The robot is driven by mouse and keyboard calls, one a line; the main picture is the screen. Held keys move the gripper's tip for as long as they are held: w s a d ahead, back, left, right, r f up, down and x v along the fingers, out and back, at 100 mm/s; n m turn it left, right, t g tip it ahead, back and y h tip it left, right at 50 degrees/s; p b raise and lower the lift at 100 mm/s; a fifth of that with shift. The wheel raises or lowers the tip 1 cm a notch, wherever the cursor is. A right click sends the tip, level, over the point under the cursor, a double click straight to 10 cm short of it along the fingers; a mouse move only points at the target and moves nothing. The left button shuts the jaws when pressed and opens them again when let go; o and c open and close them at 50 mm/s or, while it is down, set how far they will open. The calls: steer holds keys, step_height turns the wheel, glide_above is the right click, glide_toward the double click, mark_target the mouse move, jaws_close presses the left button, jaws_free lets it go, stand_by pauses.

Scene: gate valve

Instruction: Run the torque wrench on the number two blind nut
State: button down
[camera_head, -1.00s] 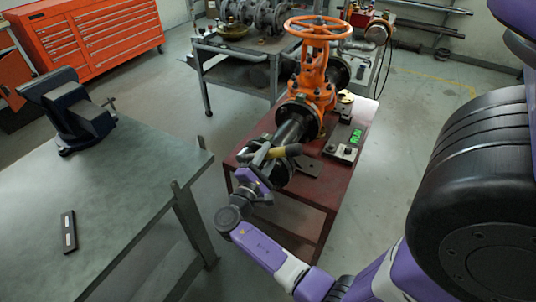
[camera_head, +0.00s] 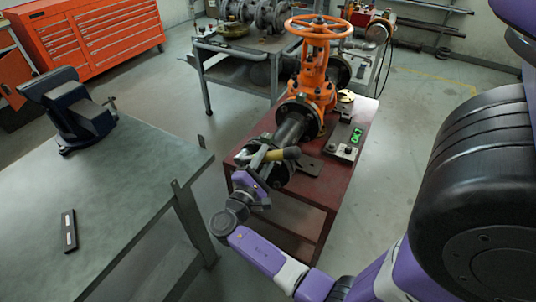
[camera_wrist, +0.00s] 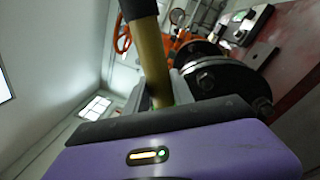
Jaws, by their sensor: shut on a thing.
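The torque wrench has a yellow shaft (camera_wrist: 150,58) with a black end, and its yellow part (camera_head: 282,154) also shows in the head view. My gripper (camera_head: 256,163) is shut on the wrench, beside the near end of the pipe. The orange gate valve (camera_head: 316,72) with its handwheel stands on the red table. The flange (camera_wrist: 212,75) shows bolts and nuts on its face in the wrist view, just beyond and right of the wrench. Which nut is number two, and whether the wrench's head sits on one, I cannot tell.
The red table (camera_head: 322,190) carries the valve and a small device with a green lit display (camera_head: 356,135). A workbench (camera_head: 120,190) with a blue vise (camera_head: 72,112) and a dark flat bar (camera_head: 68,231) stands at left. A grey cart (camera_head: 235,75) stands behind.

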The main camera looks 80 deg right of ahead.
steer(key=shift+r+v, duration=0.15)
steer(key=shift+v, duration=0.6)
steer(key=shift+r+v, duration=0.15)
steer(key=shift+v, duration=0.6)
steer(key=shift+w, duration=0.1)
